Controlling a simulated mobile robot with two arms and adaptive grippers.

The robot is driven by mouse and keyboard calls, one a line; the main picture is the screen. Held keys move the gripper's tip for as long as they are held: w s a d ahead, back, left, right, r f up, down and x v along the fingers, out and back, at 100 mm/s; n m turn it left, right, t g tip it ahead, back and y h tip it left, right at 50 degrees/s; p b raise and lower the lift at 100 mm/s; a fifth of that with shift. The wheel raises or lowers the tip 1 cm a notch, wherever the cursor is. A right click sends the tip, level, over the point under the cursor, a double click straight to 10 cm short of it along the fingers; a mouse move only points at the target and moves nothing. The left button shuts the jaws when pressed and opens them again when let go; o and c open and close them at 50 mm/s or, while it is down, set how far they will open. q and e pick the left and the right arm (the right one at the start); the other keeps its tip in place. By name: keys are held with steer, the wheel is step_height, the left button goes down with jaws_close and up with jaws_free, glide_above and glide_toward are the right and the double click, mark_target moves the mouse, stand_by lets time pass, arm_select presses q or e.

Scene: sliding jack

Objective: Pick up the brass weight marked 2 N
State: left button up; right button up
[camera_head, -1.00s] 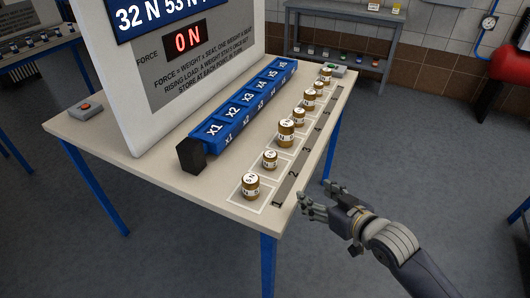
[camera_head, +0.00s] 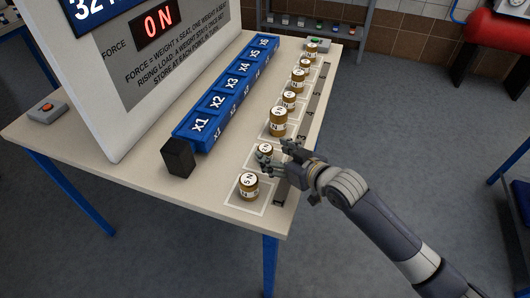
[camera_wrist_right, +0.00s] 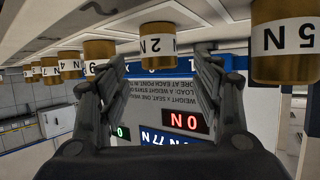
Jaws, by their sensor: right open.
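The brass weight marked 2 N (camera_wrist_right: 157,42) shows upside down in the right wrist view, a white band around it. In the head view it is the small brass weight (camera_head: 265,150) second from the near end of the row, its lower part partly hidden by my fingers. My right gripper (camera_head: 275,156) is open and low beside it, reaching in from the right. In the right wrist view the weight appears between the two spread fingers (camera_wrist_right: 160,65). I cannot tell whether they touch it. My left gripper is not in view.
The 5 N weight (camera_head: 248,188) stands close on the near side, and a larger brass weight (camera_head: 278,122) on the far side. Several more weights continue the row. A blue rail of seats (camera_head: 228,90) runs along the left. The table's right edge lies under my arm.

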mark_target(270, 152)
steer(key=shift+w+a+f, duration=0.15)
steer(key=shift+w, duration=0.1)
steer(key=p+x, duration=0.1)
steer(key=x, duration=0.2)
steer(key=shift+w+a+f, duration=0.4)
steer(key=shift+w, duration=0.05)
steer(key=c, duration=0.7)
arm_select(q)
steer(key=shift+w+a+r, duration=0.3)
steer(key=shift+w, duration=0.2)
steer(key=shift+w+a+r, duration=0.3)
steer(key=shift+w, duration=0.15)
arm_select(e)
steer(key=c, duration=0.6)
